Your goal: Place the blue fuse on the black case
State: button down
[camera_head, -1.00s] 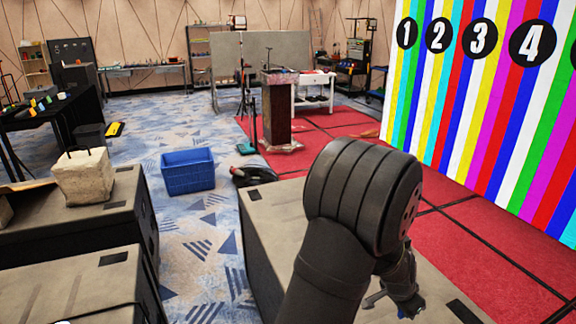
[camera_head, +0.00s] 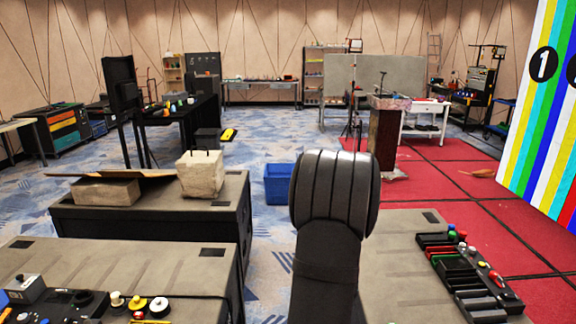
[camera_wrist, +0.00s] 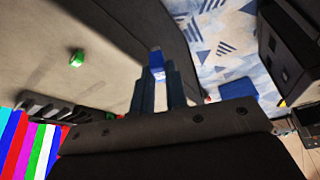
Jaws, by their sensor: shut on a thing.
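In the wrist view my gripper (camera_wrist: 157,78) is shut on the blue fuse (camera_wrist: 156,59), whose end sticks out between the fingertips. In the head view my arm hides the gripper and the fuse. Several large black cases with grey-brown tops stand around me. One is at the front left (camera_head: 115,262), one behind it (camera_head: 222,196), and one at the right (camera_head: 385,262). I cannot tell which is the black case of the task. In the wrist view the fuse shows over the edge of a case top (camera_wrist: 115,30), apart from it as far as I can tell.
A black rack (camera_head: 455,268) with coloured parts lies on the right case. A small green piece (camera_wrist: 76,59) lies on the case top. The rear left case bears a beige block (camera_head: 200,174) and an open carton (camera_head: 105,190). Switches and knobs crowd the front left case. A blue crate (camera_head: 278,184) stands on the floor.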

jog(key=w+a+n+y, duration=0.2)
jog(key=a+n, duration=0.2)
jog(key=a, duration=1.1)
jog(key=w+d+m+h, duration=0.1)
jog(key=w+d+m, duration=0.1)
jog(key=d, duration=1.2)
jog(key=w+d+m+h, duration=0.1)
jog(key=d+m, duration=0.1)
jog(key=d, duration=1.2)
jog(key=s+d+m+g+h, duration=0.15)
jog(key=s+d, duration=0.45)
jog(key=d, duration=0.9)
jog(key=s+d+m+t, duration=0.1)
jog(key=s+d+m, duration=0.35)
jog(key=d, duration=1.05)
jog(key=shift+n+g, duration=0.25)
jog(key=shift+n, duration=0.35)
jog(key=w+a+f, duration=0.1)
jog(key=w+f, duration=0.1)
jog(key=w, duration=0.1)
jog(key=w+a+f, duration=0.1)
jog(key=w+f, duration=0.1)
jog(key=w, duration=0.1)
jog(key=w+a+f, duration=0.1)
jog(key=w+f, duration=0.1)
jog(key=w, duration=0.1)
jog(key=shift+a, duration=0.15)
jog(key=shift+f, duration=1.95)
jog(key=shift+f, duration=0.1)
